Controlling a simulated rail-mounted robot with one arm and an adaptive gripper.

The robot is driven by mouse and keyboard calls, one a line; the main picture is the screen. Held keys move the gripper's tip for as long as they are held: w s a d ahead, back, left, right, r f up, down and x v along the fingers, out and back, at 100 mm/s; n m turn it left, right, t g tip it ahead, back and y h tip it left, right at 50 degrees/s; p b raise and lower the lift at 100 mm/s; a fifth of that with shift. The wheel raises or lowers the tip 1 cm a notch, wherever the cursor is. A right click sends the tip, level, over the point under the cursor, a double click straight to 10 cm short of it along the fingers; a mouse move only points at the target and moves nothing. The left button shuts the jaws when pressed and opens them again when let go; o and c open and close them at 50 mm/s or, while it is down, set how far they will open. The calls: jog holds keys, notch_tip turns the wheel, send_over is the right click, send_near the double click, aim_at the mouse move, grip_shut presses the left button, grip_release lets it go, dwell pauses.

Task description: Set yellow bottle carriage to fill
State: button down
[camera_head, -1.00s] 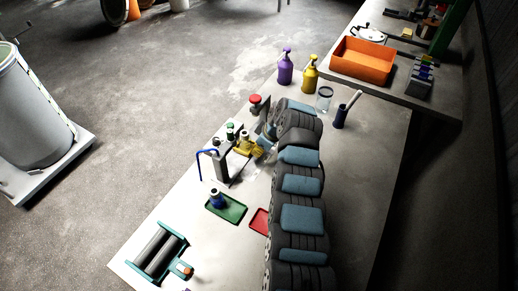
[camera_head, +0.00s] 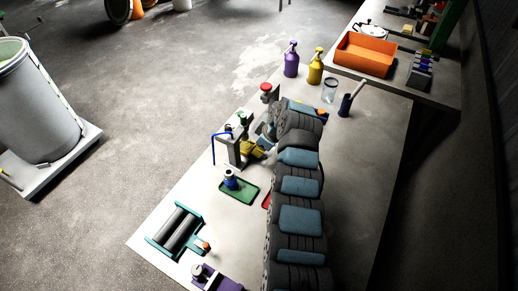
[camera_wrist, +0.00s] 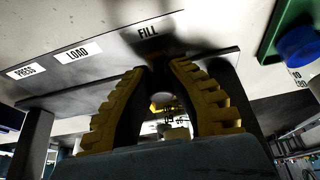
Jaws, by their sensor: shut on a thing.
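In the wrist view my gripper (camera_wrist: 160,68) has its yellow ribbed fingers drawn together at the tips, shut on a small dark part that I take for the carriage handle (camera_wrist: 165,46). The handle is mostly hidden by the fingers and shadow. It lies right by the FILL label (camera_wrist: 148,31) on a grey plate (camera_wrist: 85,72), which also carries LOAD and PRESS labels to the left. In the head view my gripper (camera_head: 254,150) is at the foot of the disperser column (camera_head: 233,152), largely blocked by my arm. The carriage body cannot be made out clearly.
A green tray (camera_head: 250,196) with a blue jar (camera_head: 230,180) stands in front of the column. A teal roller frame (camera_head: 160,240) is at the front left. Purple (camera_head: 291,62) and yellow (camera_head: 314,70) spray bottles stand behind. The table right of my arm is mostly clear.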

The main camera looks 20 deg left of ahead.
jog(key=shift+s+a, duration=0.1)
jog(key=shift+a, duration=0.1)
jog(key=c, duration=1.4)
grip_release()
jog(key=o, duration=0.4)
jog(key=shift+s+a+f, duration=0.1)
jog(key=shift+s+f, duration=0.05)
jog(key=shift+s, duration=0.05)
jog(key=shift+o, duration=0.2)
jog(key=shift+w, duration=0.15)
jog(key=shift+d+r, duration=0.25)
jog(key=shift+r, duration=0.3)
jog(key=v, duration=1.1)
jog(key=shift+d, duration=0.1)
